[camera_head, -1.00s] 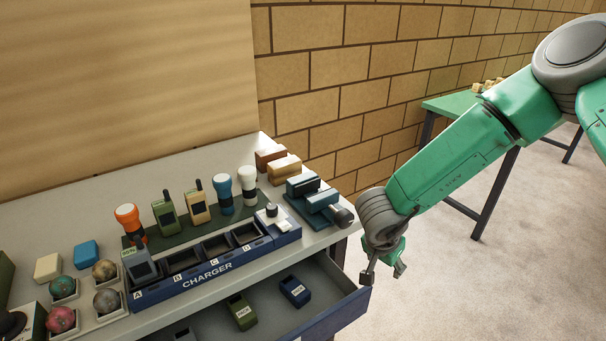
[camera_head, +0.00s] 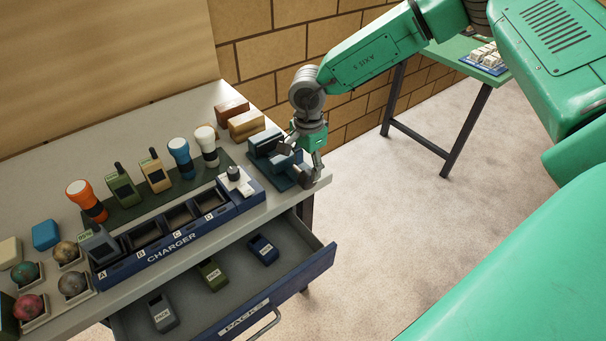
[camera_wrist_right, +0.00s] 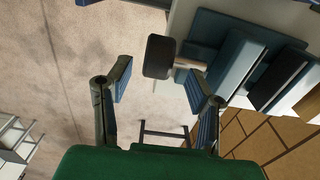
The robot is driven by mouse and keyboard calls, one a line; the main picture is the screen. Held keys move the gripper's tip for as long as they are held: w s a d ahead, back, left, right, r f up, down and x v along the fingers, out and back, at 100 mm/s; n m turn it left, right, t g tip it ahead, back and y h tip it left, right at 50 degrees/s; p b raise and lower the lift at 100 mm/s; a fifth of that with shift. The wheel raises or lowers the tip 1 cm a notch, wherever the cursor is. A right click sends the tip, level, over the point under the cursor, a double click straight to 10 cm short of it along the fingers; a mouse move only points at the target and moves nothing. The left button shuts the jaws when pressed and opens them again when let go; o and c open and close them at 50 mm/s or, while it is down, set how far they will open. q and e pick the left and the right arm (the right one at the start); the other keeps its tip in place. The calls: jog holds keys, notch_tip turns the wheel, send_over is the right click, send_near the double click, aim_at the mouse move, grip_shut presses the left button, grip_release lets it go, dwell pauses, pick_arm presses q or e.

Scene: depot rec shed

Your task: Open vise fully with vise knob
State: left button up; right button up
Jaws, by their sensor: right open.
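The teal vise (camera_head: 264,143) sits at the right end of the bench, near its edge. In the right wrist view its blocky jaws (camera_wrist_right: 241,66) are at the upper right; how far apart they stand is hard to tell. The dark vise knob (camera_wrist_right: 158,57) sticks out past the bench edge on a short pale shaft. My right gripper (camera_head: 304,160) is at the knob end of the vise and partly hides it. In the wrist view its fingers (camera_wrist_right: 160,80) are open, with the knob just beyond and between the tips, not clasped. My left gripper is not in view.
The charger dock (camera_head: 170,240) and several torches and radios stand left of the vise. Brown blocks (camera_head: 245,123) lie behind it. An open blue drawer (camera_head: 318,262) juts out below. A green table (camera_head: 445,55) stands at the back right.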

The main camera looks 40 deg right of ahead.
aim_at(303, 176)
jog(key=d+f, duration=0.1)
jog(key=f, duration=0.2)
jog(key=d+f, duration=0.1)
jog(key=shift+d+f, duration=0.35)
jog(key=a, duration=0.4)
jog(key=shift+r, duration=0.35)
jog(key=shift+c, duration=0.9)
jog(key=c, duration=0.7)
jog(key=shift+s+d, duration=0.1)
jog(key=shift+d, duration=0.2)
grip_shut()
jog(key=shift+d+f, duration=0.15)
jog(key=shift+d, duration=0.75)
jog(key=shift+d+f, duration=0.15)
jog(key=shift+d, duration=0.25)
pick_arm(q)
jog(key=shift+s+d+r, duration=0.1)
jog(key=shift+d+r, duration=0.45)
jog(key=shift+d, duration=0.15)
pick_arm(e)
jog(key=shift+a, duration=0.5)
